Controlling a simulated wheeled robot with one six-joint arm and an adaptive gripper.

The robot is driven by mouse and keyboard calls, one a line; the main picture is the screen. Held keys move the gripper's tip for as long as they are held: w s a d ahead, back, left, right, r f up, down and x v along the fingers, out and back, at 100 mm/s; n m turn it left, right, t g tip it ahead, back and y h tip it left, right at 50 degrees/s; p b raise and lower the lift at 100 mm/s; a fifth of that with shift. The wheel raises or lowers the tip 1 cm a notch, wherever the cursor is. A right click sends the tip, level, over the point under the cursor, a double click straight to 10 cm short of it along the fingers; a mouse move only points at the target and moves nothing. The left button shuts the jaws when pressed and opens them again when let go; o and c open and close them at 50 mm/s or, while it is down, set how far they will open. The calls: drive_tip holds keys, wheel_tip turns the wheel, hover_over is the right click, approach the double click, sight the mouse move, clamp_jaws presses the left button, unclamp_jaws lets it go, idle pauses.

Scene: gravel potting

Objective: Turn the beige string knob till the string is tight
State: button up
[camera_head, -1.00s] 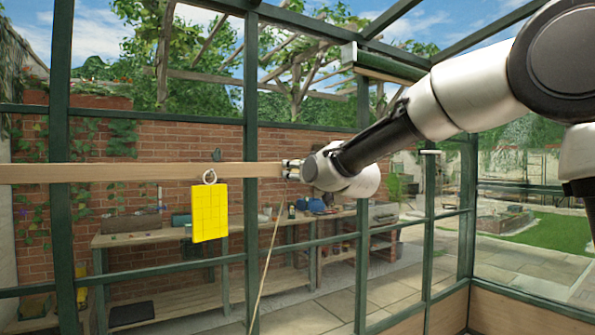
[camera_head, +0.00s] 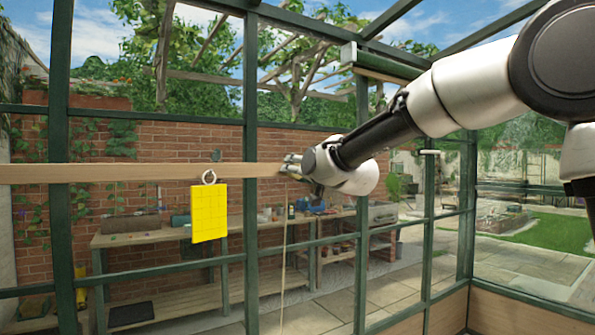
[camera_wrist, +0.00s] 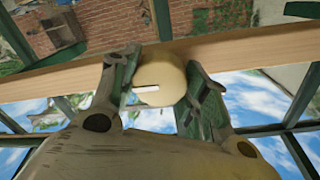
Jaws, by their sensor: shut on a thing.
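The beige knob (camera_wrist: 160,76) sits on the wooden rail, with a white mark on its face. In the wrist view my gripper (camera_wrist: 165,84) has one finger on each side of the knob and is shut on it. In the head view my gripper (camera_head: 288,164) is at the right end of the rail and hides the knob. The pale string (camera_head: 284,240) hangs from near the gripper and looks straight and almost vertical. Its lower end is out of the picture.
The wooden rail (camera_head: 120,172) runs across the greenhouse frame. A yellow card (camera_head: 209,213) hangs from it by a ring, left of my gripper. A green frame post (camera_head: 251,120) stands between them. A workbench (camera_head: 150,235) is beyond the glass.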

drive_tip(key=shift+f, duration=0.15)
drive_tip(key=o, duration=1)
drive_tip(key=v, duration=1.2)
